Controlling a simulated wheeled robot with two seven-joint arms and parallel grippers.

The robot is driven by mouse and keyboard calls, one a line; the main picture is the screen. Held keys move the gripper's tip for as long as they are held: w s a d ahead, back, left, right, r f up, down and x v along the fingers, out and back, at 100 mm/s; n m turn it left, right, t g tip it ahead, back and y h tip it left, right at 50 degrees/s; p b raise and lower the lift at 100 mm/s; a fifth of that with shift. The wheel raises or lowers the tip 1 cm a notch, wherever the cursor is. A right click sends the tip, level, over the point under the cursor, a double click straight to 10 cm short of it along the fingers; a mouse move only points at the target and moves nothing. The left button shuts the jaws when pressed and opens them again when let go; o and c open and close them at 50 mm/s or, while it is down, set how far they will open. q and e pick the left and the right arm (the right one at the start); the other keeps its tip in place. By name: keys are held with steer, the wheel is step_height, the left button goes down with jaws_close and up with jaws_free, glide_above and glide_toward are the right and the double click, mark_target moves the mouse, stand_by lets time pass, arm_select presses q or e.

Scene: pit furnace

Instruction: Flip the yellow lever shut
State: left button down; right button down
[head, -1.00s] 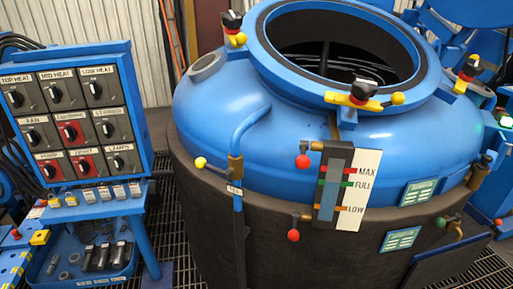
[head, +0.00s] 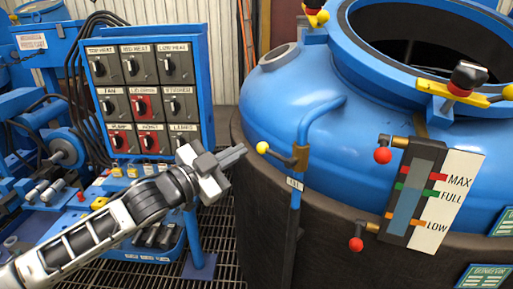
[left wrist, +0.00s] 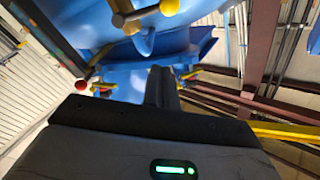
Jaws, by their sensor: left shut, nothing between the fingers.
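The yellow-knobbed lever (head: 263,147) is on a brass valve on the blue pipe at the tank's left side. Its short arm points left and slightly up from the valve, toward the control panel. My left gripper (head: 238,155) is shut and empty, just left of the yellow knob and about level with it in the picture. A gap shows between them. My right gripper is not in view.
The blue tank (head: 300,95) fills the right, with a level gauge (head: 412,195) and two red-knobbed valves (head: 382,155) (head: 356,244). A switch panel (head: 148,85) stands behind my left arm. Yellow clamps (head: 455,90) sit on the tank rim.

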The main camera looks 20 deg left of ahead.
mark_target(262, 148)
arm_select(q)
steer(key=w, duration=0.2)
steer(key=w+d+f, duration=0.1)
steer(key=w, duration=0.2)
steer(key=w+d+p, duration=0.1)
steer(key=w, duration=0.1)
steer(key=shift+w+d+f, duration=0.2)
steer(key=shift+w+f, duration=0.05)
steer(key=shift+w, duration=0.15)
steer(key=shift+w+a+f, duration=0.2)
steer(key=shift+w+f, duration=0.1)
steer(key=shift+f, duration=0.2)
steer(key=shift+w+a+f+n, duration=0.1)
steer(key=shift+a+f+n, duration=0.05)
steer(key=shift+f+n, duration=0.3)
steer(key=shift+w+a+f+n, duration=0.1)
steer(key=shift+f+n, duration=0.25)
steer(key=shift+f, duration=0.15)
